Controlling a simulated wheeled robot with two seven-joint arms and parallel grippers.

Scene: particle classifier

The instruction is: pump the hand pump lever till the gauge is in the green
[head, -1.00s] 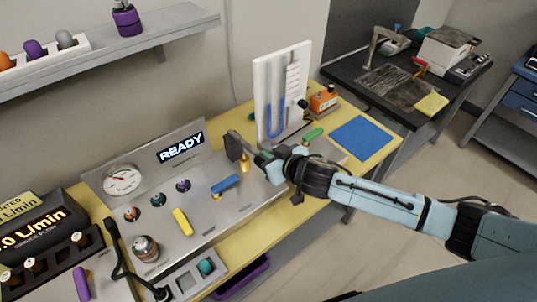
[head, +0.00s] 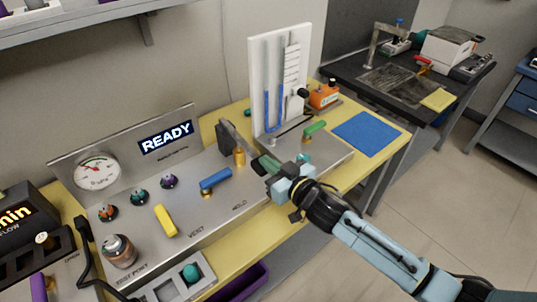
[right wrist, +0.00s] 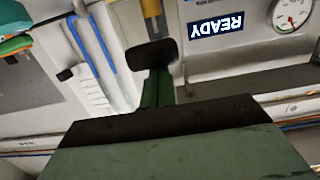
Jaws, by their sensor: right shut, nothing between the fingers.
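The pump lever has a dark, block-like grip (head: 228,137) beside a brass post (head: 239,157), standing at the back of the grey panel. The round gauge (head: 96,172) is at the panel's left; its needle is too small to read surely against the coloured marks. My right gripper (head: 262,164) is shut and empty, to the right of and in front of the lever, with a small gap in the head view. In the right wrist view, the dark grip (right wrist: 151,54) shows just beyond the gripper's fingertips (right wrist: 158,82); contact cannot be told. My left gripper is not in view.
A READY display (head: 166,137) stands beside the gauge. A blue handle (head: 215,179) and a yellow handle (head: 165,220) lie on the panel left of my gripper. A white manometer board (head: 275,85) stands behind it. A blue mat (head: 366,135) leaves free room at right.

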